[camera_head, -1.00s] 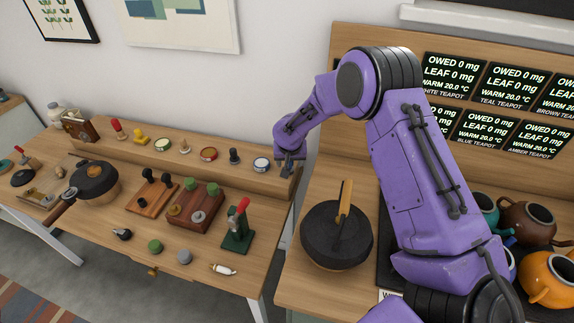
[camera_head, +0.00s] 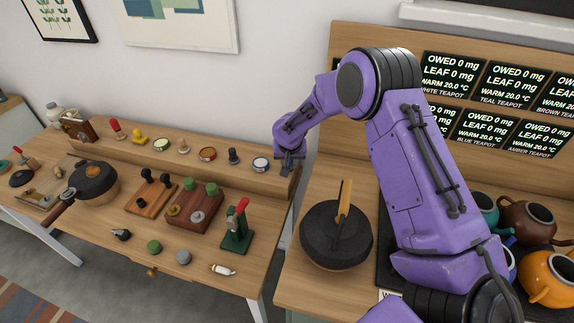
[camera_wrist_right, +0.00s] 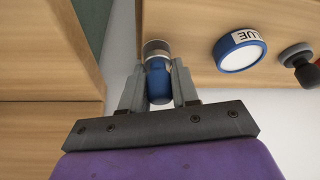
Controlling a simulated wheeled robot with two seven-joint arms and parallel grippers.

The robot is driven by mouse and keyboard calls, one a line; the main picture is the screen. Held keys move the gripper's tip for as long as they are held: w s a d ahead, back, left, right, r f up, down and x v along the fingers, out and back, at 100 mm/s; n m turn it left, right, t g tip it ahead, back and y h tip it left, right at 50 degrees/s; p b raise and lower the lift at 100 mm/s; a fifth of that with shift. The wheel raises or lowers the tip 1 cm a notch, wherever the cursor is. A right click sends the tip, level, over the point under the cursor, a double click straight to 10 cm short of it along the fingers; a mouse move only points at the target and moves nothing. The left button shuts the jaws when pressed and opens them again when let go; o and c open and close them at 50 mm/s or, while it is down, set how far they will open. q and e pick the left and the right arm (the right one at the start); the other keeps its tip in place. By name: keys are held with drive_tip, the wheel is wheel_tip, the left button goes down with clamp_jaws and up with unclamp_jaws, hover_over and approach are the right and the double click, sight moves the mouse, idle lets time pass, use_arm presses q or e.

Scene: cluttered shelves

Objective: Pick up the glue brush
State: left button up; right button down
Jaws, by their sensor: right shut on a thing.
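The glue brush (camera_wrist_right: 158,78) shows in the right wrist view as a short blue handle with a silvery collar and a dark round end. My right gripper (camera_wrist_right: 158,90) has its two grey fingers shut on the blue handle, one on each side. In the head view my right gripper (camera_head: 288,166) is at the right end of the small shelf; the brush cannot be made out there. I cannot tell whether the brush touches the shelf. My left gripper is not in view.
A round blue and white tin (camera_wrist_right: 240,51) with a partly visible label sits beside the brush; it also shows in the head view (camera_head: 261,165). A dark stamp (camera_head: 233,156) stands left of it. A lidded black pot (camera_head: 335,240) stands on the right-hand table.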

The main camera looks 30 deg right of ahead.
drive_tip(key=s+a+r+b, duration=0.3)
drive_tip(key=s+a+r, duration=0.4)
drive_tip(key=s+r, duration=0.4)
drive_tip(key=shift+s+a+r, duration=0.4)
drive_tip(key=shift+r, duration=0.15)
